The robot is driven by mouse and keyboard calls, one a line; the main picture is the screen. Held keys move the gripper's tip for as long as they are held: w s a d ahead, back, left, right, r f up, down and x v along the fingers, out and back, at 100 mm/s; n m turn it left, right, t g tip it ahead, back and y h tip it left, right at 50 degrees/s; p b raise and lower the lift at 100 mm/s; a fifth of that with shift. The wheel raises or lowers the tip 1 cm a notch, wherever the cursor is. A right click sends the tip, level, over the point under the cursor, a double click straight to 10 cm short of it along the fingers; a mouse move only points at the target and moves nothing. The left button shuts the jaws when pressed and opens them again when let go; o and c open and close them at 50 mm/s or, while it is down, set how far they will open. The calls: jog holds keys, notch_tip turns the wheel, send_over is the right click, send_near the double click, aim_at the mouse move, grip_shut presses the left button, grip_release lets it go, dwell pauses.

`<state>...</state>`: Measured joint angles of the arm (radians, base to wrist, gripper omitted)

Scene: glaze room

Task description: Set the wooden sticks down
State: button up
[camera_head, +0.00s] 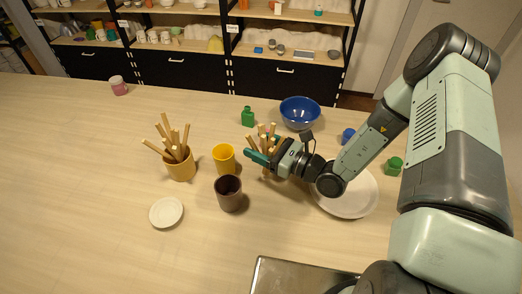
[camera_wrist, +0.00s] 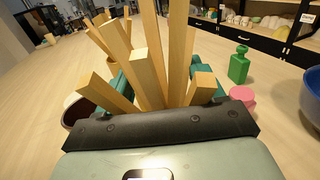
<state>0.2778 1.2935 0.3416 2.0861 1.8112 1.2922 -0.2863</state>
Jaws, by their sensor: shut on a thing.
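My gripper (camera_head: 262,157) is shut on a bunch of wooden sticks (camera_head: 265,136), right of the yellow cup. In the wrist view, the sticks (camera_wrist: 148,78) fan upward between the teal fingers of my gripper (camera_wrist: 160,90). Their lower ends are mostly hidden by the gripper. A little tan shows below it in the head view, and I cannot tell whether it is a cup or whether it touches the table. A second bunch of wooden sticks (camera_head: 170,138) stands in a tan cup (camera_head: 181,168) at the left.
The yellow cup (camera_head: 224,160) and a dark brown cup (camera_head: 229,195) stand close left of my gripper. A green bottle (camera_head: 248,117), blue bowl (camera_head: 300,112) and white plate (camera_head: 352,199) are around it. A small white dish (camera_head: 166,211) lies front left.

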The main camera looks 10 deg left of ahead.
jog(key=shift+f, duration=0.95)
jog(key=shift+f, duration=0.1)
jog(key=o, duration=1.4)
jog(key=shift+d, duration=0.2)
jog(key=v, duration=1.1)
jog(key=shift+d, duration=0.3)
jog(key=shift+s, duration=0.1)
